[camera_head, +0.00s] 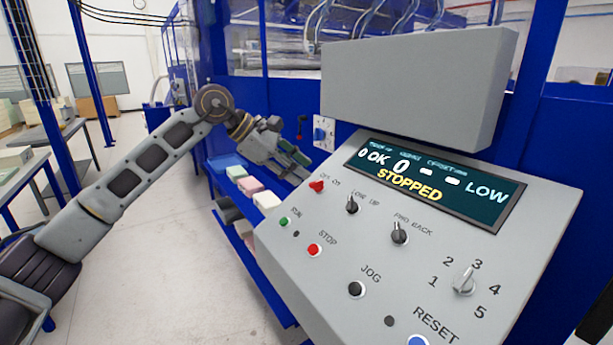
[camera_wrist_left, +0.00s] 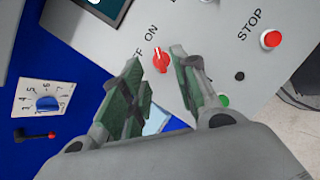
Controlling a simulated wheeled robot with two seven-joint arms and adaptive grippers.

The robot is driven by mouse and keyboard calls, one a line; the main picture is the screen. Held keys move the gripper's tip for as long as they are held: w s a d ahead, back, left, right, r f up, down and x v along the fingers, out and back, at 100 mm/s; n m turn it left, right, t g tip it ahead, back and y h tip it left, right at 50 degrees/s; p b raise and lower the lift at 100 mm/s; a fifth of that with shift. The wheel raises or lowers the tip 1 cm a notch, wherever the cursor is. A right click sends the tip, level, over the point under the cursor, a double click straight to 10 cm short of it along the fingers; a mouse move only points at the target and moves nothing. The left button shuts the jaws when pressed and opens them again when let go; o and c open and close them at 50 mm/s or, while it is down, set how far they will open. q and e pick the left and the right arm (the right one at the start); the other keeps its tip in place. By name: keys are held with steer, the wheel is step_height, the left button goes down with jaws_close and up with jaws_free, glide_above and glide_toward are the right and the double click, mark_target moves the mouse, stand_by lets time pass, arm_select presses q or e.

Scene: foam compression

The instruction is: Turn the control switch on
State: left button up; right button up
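The control switch (camera_head: 317,186) is a small red knob at the panel's upper left, beneath the printed OFF ON label. In the left wrist view the red switch (camera_wrist_left: 161,60) shows just past the fingertips, in line with the gap between them. My left gripper (camera_head: 303,168) is beside the panel's left edge, close to the switch. In the left wrist view its two green-padded fingers (camera_wrist_left: 160,68) are apart with nothing held between them. I cannot tell whether either finger touches the knob. My right gripper is in neither view.
The grey panel (camera_head: 330,265) also carries a green RUN button (camera_head: 285,222), a red STOP button (camera_head: 314,250), black knobs and a display (camera_head: 436,183) reading STOPPED. A blue dial (camera_wrist_left: 47,103) sits on the blue wall. Foam blocks (camera_head: 250,186) lie below left.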

arm_select(q)
steer(key=v, duration=0.6)
steer(key=shift+a, duration=0.15)
steer(key=shift+r, duration=0.15)
